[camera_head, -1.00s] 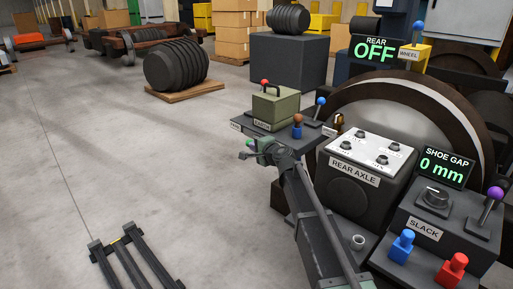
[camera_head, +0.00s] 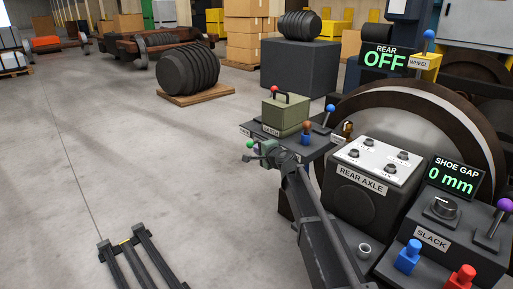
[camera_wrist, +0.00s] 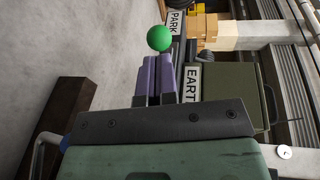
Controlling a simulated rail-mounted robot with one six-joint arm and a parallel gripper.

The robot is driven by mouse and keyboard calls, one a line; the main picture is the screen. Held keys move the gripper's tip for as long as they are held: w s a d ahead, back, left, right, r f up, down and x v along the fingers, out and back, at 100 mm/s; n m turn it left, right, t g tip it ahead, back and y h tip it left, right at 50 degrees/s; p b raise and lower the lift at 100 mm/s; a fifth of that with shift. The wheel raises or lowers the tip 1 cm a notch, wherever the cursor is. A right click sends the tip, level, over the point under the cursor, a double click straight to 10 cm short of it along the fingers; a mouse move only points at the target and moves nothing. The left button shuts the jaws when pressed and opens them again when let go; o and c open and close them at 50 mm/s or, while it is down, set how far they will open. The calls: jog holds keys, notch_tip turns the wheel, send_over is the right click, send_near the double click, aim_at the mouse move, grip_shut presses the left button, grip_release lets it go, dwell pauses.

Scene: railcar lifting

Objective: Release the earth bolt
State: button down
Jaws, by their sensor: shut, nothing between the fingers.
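The olive-green box (camera_head: 285,115) labelled EARTH stands on the dark console behind my gripper. In the wrist view, its side and label (camera_wrist: 193,82) are right of my fingers. My gripper (camera_head: 252,157) is at the console's left front edge. In the wrist view its two purple fingers (camera_wrist: 159,75) are together with nothing between them. A green ball knob (camera_wrist: 159,38) is just past the fingertips, near the PARK label (camera_wrist: 176,22); I cannot tell whether they touch. I cannot identify the earth bolt with certainty.
A red-knobbed lever (camera_head: 274,89) stands by the box. A blue-knobbed lever (camera_head: 329,108) and a brown-topped blue peg (camera_head: 306,133) are right of it. The REAR AXLE panel (camera_head: 379,160) and SLACK unit (camera_head: 452,235) are further right.

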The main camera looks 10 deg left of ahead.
jog(key=p+v, duration=0.1)
jog(key=v, duration=0.9)
jog(key=shift+s+d+p, duration=0.25)
jog(key=shift+s+p, duration=0.05)
jog(key=shift+p, duration=0.05)
